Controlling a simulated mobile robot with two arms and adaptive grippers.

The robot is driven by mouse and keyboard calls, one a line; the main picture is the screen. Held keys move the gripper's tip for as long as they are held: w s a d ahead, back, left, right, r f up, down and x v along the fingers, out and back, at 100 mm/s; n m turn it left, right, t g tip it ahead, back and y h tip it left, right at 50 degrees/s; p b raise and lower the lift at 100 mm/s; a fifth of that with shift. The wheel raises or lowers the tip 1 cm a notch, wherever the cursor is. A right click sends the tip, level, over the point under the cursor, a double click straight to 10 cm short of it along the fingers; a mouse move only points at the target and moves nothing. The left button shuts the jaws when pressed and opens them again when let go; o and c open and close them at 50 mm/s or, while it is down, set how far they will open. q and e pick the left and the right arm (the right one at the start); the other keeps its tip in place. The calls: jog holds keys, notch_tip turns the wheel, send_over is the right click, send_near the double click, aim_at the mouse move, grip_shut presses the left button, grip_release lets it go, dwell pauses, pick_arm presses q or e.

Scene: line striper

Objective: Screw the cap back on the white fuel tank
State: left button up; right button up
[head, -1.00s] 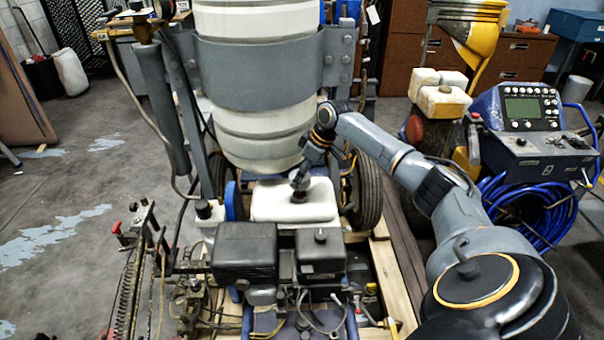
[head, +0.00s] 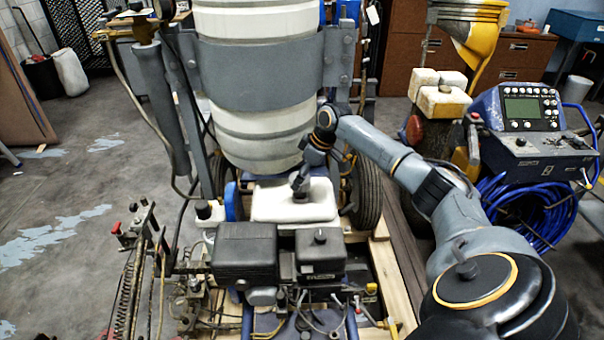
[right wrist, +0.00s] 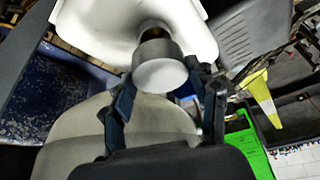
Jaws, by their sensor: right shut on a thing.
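The white fuel tank (head: 272,205) sits behind the black engine parts in the middle of the head view. Its white body also shows at the top of the right wrist view (right wrist: 95,28). The cap (right wrist: 160,72) is a short grey cylinder with a pale end, at the tank's dark neck. My right gripper (head: 300,190) reaches down over the tank top and is shut on the cap. In the right wrist view its two dark fingers (right wrist: 163,80) come up on either side of the cap. Whether the threads are engaged cannot be seen. My left gripper is not in view.
A large white drum (head: 262,65) in a grey band (head: 262,75) stands right behind the tank. Black engine housings (head: 245,250) lie in front. A blue control box (head: 522,105) with coiled blue hose (head: 530,205) stands at right. The floor at left is mostly open.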

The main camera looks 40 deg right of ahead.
jog(key=shift+f, duration=0.15)
dwell(0.5)
jog(key=shift+f, duration=0.75)
jog(key=shift+f, duration=0.3)
jog(key=shift+f, duration=0.35)
jog(key=shift+f, duration=0.4)
dwell(0.7)
jog(key=shift+f, duration=0.35)
dwell(0.8)
